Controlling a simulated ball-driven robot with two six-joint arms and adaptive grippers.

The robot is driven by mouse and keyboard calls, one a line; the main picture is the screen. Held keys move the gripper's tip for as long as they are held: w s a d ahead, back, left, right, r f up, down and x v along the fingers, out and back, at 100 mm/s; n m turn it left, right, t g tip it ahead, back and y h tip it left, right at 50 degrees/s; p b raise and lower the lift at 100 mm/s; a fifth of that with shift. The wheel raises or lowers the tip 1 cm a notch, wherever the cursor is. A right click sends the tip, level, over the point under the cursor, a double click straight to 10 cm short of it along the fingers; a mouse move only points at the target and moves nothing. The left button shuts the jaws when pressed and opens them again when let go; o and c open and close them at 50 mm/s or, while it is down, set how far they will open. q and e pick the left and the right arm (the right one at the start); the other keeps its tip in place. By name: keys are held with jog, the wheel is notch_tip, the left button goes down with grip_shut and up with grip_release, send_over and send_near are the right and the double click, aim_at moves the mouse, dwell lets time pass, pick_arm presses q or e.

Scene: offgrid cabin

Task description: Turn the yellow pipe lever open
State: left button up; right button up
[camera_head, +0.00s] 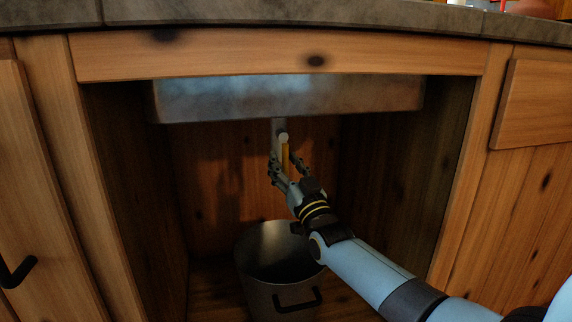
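The yellow pipe lever (286,156) hangs straight down from a pale round pivot on the grey pipe (278,127) under the sink, inside the open cabinet. My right gripper (287,169) reaches in from the lower right. Its dark fingers are apart, one on each side of the lever in the picture. The lever's lower end is partly hidden among the fingers. I cannot tell whether a finger touches it. My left gripper is not in view.
The metal sink basin (290,97) hangs above the pipe. A metal bucket (262,284) with a dark handle stands on the cabinet floor below my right gripper. Wooden side walls and a top rail (200,57) bound the opening. The right part of the cabinet holds my forearm.

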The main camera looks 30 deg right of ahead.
jog(key=v, duration=1.2)
